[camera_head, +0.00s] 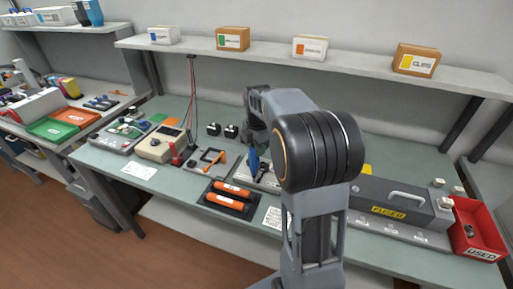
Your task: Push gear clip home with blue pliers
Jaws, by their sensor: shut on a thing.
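My gripper (256,146) is behind my forearm, in the middle of the workbench, pointing down. It is shut on the blue pliers (253,161), whose blue part shows just below it. The pliers are over or at a light grey fixture (259,182), which is partly hidden by my arm. I cannot tell whether the pliers touch it. The gear clip cannot be made out; it is too small or hidden at this spot.
A black tray (213,202) with orange cylinders lies in front of the fixture. A beige meter (161,146) stands left. A grey fuser unit (392,203) and a red USED bin (478,231) stand right. A shelf (365,70) with boxes runs above the bench.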

